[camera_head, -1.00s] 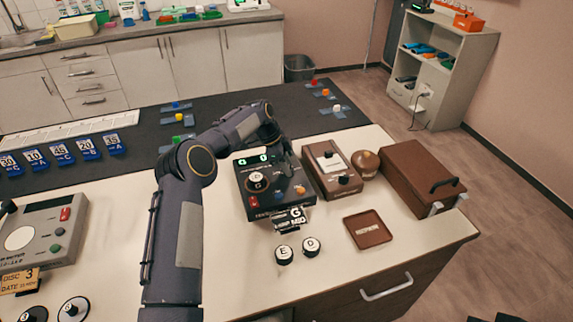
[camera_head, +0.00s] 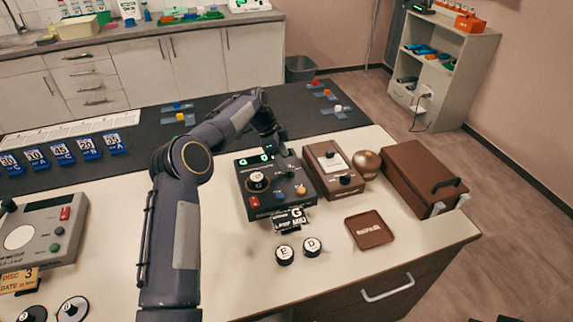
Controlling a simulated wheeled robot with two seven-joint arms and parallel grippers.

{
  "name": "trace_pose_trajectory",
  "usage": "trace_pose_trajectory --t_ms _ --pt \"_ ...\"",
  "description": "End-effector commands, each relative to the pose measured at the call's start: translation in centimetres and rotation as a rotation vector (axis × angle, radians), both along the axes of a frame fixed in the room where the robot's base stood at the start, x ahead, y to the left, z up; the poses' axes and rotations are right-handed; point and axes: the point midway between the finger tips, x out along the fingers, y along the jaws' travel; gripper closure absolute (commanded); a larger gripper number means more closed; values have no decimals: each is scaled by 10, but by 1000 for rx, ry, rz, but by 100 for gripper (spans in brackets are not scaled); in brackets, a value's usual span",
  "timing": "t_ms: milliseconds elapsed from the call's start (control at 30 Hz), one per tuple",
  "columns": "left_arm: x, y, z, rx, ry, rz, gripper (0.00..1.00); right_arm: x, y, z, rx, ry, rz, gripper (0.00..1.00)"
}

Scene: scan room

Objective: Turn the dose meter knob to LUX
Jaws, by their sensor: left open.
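A brown box meter (camera_head: 322,158) with a white dial panel and a black knob (camera_head: 345,180) on its front stands on the bench; it looks like the dose meter. The knob's lettering is too small to read. Left of it is a dark console (camera_head: 248,184) with a green display, a round dial, and red, blue and orange controls. My left gripper (camera_head: 281,150) is at the console's back right edge, left of the meter and apart from the knob. It is small and dark, and holds nothing that I can see. My right gripper is not in view.
A round brown dome (camera_head: 366,163) and a brown case (camera_head: 421,178) with a handle stand right of the meter. A brown tray (camera_head: 369,231) and two black lettered knobs (camera_head: 285,254) lie in front. A grey device (camera_head: 42,236) is at left.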

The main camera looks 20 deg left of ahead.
Motion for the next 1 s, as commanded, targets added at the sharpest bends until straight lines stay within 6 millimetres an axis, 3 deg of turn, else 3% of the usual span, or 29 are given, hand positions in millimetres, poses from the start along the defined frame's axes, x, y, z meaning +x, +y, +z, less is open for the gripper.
trace_pose_trajectory --t_ms 133,300,800,867,1000 --pt "-2 9 23 1 -3 0 47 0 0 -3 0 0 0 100" --pt "-4 14 36 0 -1 -1 47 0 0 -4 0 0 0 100" --pt "-5 15 42 1 -1 5 47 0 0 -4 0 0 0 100" --pt "-9 15 52 4 -5 21 47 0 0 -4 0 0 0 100" --pt "-36 15 99 20 -11 112 47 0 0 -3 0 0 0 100"
